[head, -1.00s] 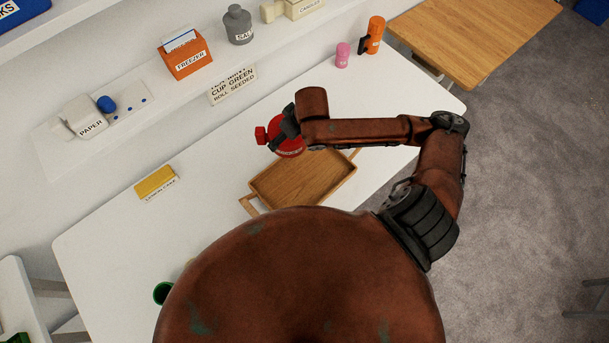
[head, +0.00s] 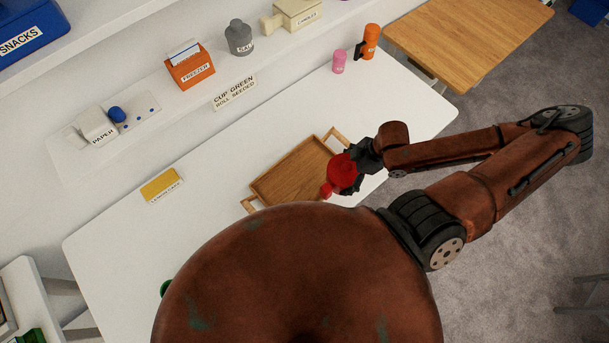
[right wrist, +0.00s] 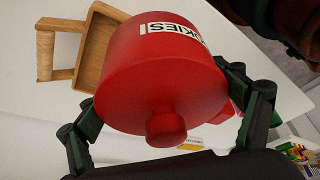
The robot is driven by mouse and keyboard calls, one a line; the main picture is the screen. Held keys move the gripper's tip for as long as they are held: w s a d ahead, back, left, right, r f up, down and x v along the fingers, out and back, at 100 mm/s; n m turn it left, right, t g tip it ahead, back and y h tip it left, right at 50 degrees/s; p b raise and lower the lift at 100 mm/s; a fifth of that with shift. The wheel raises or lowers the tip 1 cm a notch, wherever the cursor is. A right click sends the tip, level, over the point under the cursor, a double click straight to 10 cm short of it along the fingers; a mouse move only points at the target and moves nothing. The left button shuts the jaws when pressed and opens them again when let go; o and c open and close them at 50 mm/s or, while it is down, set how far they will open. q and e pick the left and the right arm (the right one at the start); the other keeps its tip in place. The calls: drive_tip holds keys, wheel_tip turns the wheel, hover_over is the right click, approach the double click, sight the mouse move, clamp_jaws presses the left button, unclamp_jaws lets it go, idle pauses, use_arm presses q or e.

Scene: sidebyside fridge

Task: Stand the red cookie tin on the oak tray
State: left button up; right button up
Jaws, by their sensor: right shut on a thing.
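The red cookie tin (head: 341,172) is held in my right gripper (head: 356,170), over the right edge of the oak tray in the head view. In the right wrist view the tin (right wrist: 160,85) sits between both fingers, its round knob pointing toward the camera and its label partly in sight. The oak tray (head: 262,187) lies on the white table, with a handle at each end, and looks empty where it shows. Its near part is hidden by my body and the tin. The tray also shows behind the tin in the right wrist view (right wrist: 85,52). My left gripper is out of view.
On the white table (head: 130,235) are a yellow lemon cake box (head: 161,186), a pink container (head: 339,63) and an orange bottle (head: 368,42). A wall shelf behind holds an orange freezer box (head: 190,70) and a grey salt jar (head: 239,38).

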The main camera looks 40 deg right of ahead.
drive_tip(key=w+f, duration=0.3)
drive_tip(key=w, duration=0.1)
drive_tip(key=w+a+f+b, duration=0.1)
drive_tip(key=w+f, duration=0.1)
drive_tip(key=w, duration=0.2)
drive_tip(key=w+a+f+b, duration=0.1)
drive_tip(key=w+f, duration=0.2)
drive_tip(key=w, duration=0.1)
drive_tip(key=shift+w+f, duration=0.35)
drive_tip(key=shift+w, duration=0.05)
drive_tip(key=shift+w+a+f, duration=0.15)
drive_tip(key=shift+w+f, duration=0.35)
drive_tip(key=shift+f, duration=0.2)
drive_tip(key=shift+s+f, duration=0.1)
drive_tip(key=shift+f, duration=1.3)
drive_tip(key=o, duration=1.1)
drive_tip(key=shift+f, duration=0.1)
drive_tip(key=shift+o, duration=0.2)
drive_tip(key=v, duration=1.2)
drive_tip(key=shift+p, duration=0.3)
